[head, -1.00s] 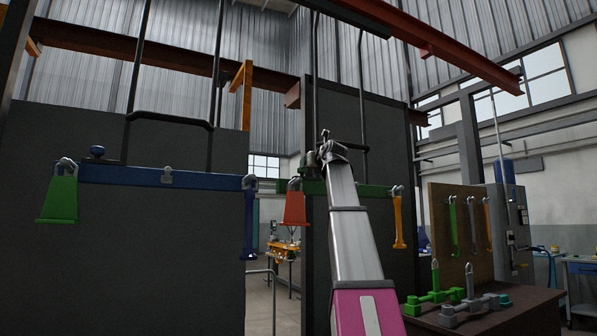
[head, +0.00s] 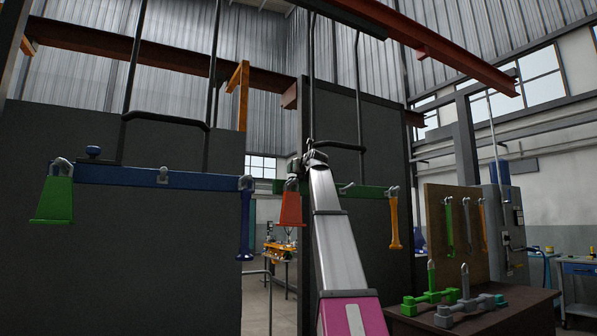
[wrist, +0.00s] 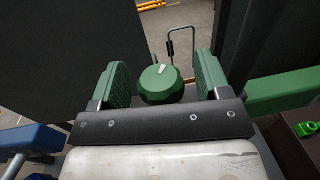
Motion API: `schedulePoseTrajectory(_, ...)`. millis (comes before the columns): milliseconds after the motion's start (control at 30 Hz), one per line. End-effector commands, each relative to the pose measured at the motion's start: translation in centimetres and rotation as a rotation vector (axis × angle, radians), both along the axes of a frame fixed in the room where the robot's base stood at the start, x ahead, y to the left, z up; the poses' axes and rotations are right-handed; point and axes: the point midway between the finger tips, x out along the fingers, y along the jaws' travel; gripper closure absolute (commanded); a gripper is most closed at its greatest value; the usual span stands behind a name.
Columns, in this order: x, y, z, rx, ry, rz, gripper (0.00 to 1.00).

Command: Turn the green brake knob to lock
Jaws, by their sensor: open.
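The green brake knob (wrist: 160,84) is a round, faceted knob with a white pointer mark on top. In the wrist view it sits between the two green finger pads of my gripper (wrist: 162,72). The gripper is open, with a visible gap on each side of the knob. In the head view my gripper (head: 304,162) is at the left end of the green beam (head: 345,190), above the red hanging weight (head: 291,209). The knob cannot be made out there behind the gripper.
A blue beam (head: 120,176) with a blue knob (head: 93,152) and a green weight (head: 54,197) is at left. An orange hanger (head: 393,222) hangs from the green beam's right end. A bench (head: 470,318) with green and grey fittings stands at lower right.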

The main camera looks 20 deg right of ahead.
Motion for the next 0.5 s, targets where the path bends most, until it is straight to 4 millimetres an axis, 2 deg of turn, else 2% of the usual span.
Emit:
schedulePoseTrajectory(100, -0.04, 0.00, -0.01, 0.000, 0.000, 0.000, 0.30)
schedulePoseTrajectory(233, -0.05, 0.00, -0.01, 0.000, 0.000, 0.000, 0.73)
schedulePoseTrajectory(267, -0.05, 0.00, -0.01, 0.000, 0.000, 0.000, 0.78)
schedulePoseTrajectory(500, -0.06, -0.03, 0.00, 0.001, 0.000, 0.011, 0.78)
